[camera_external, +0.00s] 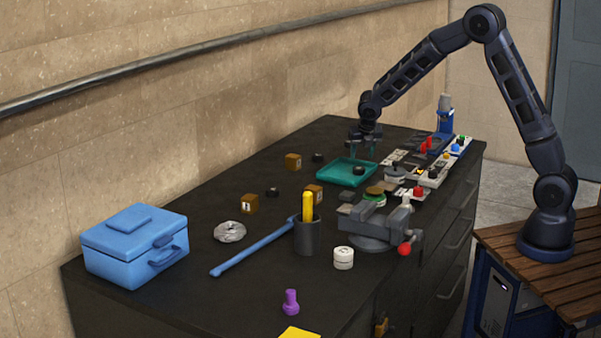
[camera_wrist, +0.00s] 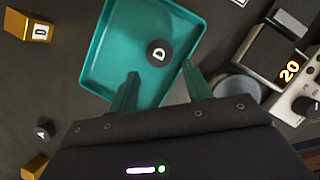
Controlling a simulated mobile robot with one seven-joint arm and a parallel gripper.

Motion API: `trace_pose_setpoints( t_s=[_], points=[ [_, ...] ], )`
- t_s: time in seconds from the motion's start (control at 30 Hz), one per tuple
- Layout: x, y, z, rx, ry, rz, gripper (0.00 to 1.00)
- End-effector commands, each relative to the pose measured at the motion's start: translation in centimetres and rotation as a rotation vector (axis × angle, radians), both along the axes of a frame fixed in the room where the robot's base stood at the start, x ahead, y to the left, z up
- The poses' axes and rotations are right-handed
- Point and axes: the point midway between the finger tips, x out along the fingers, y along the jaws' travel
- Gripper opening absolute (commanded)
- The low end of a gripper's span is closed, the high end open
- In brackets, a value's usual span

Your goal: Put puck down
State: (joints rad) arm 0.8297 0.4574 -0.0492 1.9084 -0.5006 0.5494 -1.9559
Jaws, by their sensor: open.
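A black round puck (camera_wrist: 158,52) marked D lies flat in the teal tray (camera_wrist: 108,55) in the wrist view. In the external view the puck (camera_external: 358,171) is on the floor of the tray (camera_external: 335,178). My gripper (camera_wrist: 160,69) has its two teal fingers spread, with nothing between them. The puck shows just beyond the fingertips. In the external view my gripper (camera_external: 363,148) points down above the tray's far side, apart from the puck.
A loose black puck (camera_wrist: 43,128) marked A and a yellowish block (camera_wrist: 29,25) marked D are left of the tray. A press-like device with a lit 20 display (camera_wrist: 289,71) stands close on the right. A vise (camera_external: 375,225) and blue toolbox (camera_external: 135,245) are nearer the camera.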

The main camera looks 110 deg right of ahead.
Motion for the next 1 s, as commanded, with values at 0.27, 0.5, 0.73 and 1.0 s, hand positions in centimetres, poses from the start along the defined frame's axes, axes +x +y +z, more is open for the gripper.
trace_pose_setpoints(
  t_s=[0.27,0.5,0.73,1.0],
  points=[
    [0.2,1.6,4.0,-0.001,-0.003,-0.001,0.49],
    [0.2,2.1,5.0,0.000,-0.001,-0.001,0.49],
    [1.1,4.3,6.7,-0.002,-0.036,-0.038,0.49],
    [3.0,14.9,13.1,0.017,-0.206,-0.245,0.49]
  ],
)
